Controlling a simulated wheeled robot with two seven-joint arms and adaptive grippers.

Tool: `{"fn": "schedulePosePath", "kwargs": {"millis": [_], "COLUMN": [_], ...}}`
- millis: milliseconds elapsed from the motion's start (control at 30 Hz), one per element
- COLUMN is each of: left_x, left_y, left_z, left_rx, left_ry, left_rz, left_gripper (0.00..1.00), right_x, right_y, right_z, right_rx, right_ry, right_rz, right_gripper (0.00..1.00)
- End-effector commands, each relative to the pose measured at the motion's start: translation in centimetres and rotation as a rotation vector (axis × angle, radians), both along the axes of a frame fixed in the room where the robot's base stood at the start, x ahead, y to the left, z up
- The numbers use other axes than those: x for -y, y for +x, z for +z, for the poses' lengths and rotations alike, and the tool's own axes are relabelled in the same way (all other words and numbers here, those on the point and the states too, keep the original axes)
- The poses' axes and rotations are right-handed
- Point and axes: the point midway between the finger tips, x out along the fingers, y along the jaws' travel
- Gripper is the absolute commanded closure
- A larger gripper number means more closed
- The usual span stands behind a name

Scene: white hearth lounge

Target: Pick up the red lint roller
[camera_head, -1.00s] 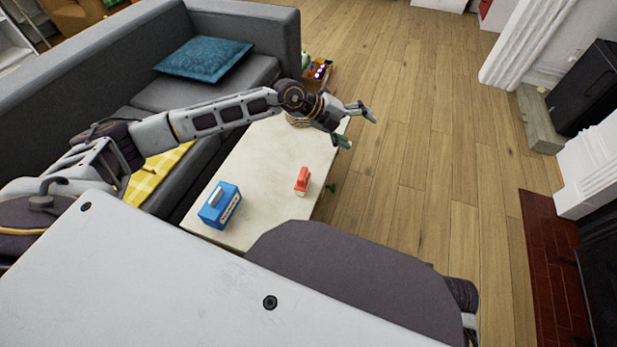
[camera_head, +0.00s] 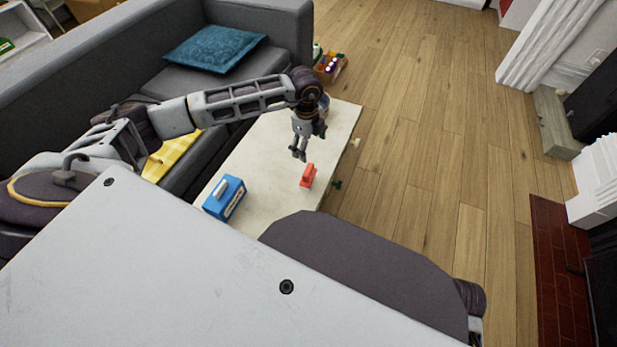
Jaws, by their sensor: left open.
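A small red object (camera_head: 308,176), which looks like the red lint roller, is on the pale coffee table (camera_head: 262,160) near its right edge. My left arm reaches in from the left over the table. My left gripper (camera_head: 299,154) points downward, open and empty, just above and slightly left of the red object in the picture. The two look apart, but the exact gap and height are hard to judge. My right gripper is not in view.
A blue box-like item (camera_head: 224,198) stands on the table's near left. A grey sofa (camera_head: 278,62) with a teal cushion (camera_head: 214,49) lines the left side. Small items (camera_head: 337,185) lie by the table's right edge. The wooden floor (camera_head: 430,130) to the right is open.

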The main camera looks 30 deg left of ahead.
Motion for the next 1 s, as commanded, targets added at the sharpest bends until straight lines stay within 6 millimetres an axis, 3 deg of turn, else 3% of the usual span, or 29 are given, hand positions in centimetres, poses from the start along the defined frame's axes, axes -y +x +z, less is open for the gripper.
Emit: {"fn": "schedulePosePath", "kwargs": {"millis": [333,767,1000], "left_x": [-0.8,-0.7,-0.7], "left_y": [-0.9,-0.9,-0.8], "left_z": [0.0,-0.1,-1.7], "left_rx": [-0.043,-0.043,-0.044], "left_ry": [0.030,0.028,0.028], "left_rz": [0.245,0.264,0.264], "left_gripper": [0.12,0.12,0.12], "right_x": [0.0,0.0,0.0], "right_y": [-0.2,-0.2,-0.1], "right_z": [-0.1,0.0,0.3], "right_rx": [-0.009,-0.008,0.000], "right_ry": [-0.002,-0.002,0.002], "right_rz": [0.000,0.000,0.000], "right_gripper": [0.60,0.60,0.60]}}
